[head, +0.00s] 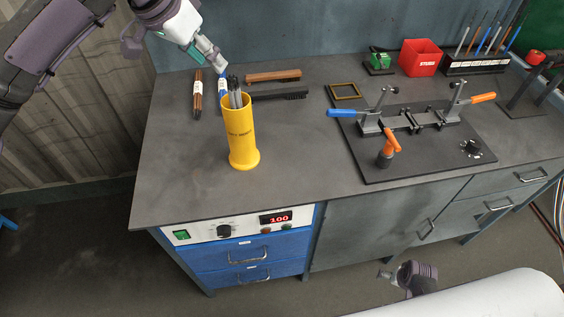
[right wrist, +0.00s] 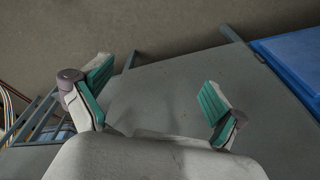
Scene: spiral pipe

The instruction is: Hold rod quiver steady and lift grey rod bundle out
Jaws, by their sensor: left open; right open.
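The yellow rod quiver (head: 240,137) stands upright on the left part of the workbench. The grey rod bundle (head: 235,93) stands in it, with its dark upper ends out above the rim. My left gripper (head: 222,66) hangs just above and behind the bundle, apart from it as far as I can tell. My right gripper (head: 388,275) is low in front of the bench, far from the quiver. In the right wrist view my right gripper (right wrist: 158,95) has its green-padded fingers wide apart with nothing between them.
Brown rods (head: 197,97), a blue-wrapped bundle (head: 222,88), a wooden block (head: 273,76) and a black brush (head: 280,95) lie around the quiver. A clamp fixture (head: 400,170) fills the right side. A red bin (head: 420,58) stands behind. The bench front beside the quiver is clear.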

